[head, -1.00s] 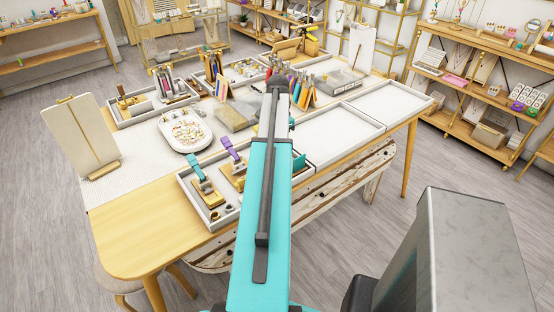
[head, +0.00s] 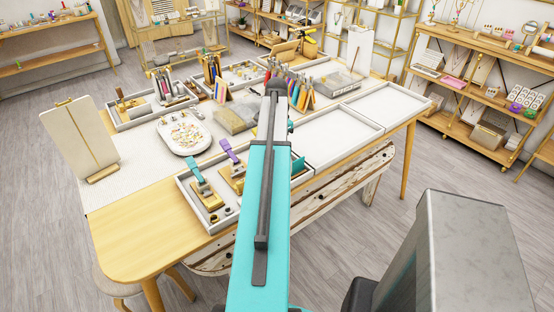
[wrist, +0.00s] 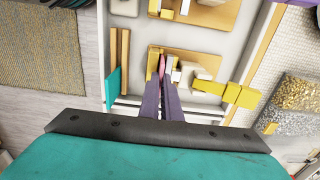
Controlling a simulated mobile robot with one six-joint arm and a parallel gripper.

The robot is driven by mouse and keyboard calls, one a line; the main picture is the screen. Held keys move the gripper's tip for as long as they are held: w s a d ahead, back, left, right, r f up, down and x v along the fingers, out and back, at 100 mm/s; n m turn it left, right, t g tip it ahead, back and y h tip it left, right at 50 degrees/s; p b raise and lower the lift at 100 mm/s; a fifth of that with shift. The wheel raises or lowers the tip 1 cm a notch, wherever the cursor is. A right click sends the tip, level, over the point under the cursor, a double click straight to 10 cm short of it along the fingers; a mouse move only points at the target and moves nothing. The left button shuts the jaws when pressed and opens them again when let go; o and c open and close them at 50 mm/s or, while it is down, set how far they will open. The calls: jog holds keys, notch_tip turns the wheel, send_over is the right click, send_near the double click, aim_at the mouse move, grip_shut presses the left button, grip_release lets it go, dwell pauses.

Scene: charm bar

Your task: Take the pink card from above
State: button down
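A thin pink strip (wrist: 162,64), likely the pink card seen edge-on, stands above a wooden base in the wrist view. White and grey upright pieces stand beside it. My gripper (wrist: 162,83) points down over this spot. Its two narrow fingers are a small gap apart, and the pink strip shows at their tips, in line with the gap. I cannot tell whether they touch it. In the head view my arm hides the gripper, and a row of coloured cards (head: 305,92) stands just right of the arm's far end.
In the wrist view a yellow segmented piece (wrist: 240,95) and glittery packs (wrist: 292,98) lie to the right, and a teal piece (wrist: 111,88) to the left. In the head view empty white trays (head: 338,136) lie right of my arm. A standing board (head: 80,140) is at the left.

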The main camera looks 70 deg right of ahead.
jog(key=shift+r+p, duration=1.85)
jog(key=shift+r, duration=1.05)
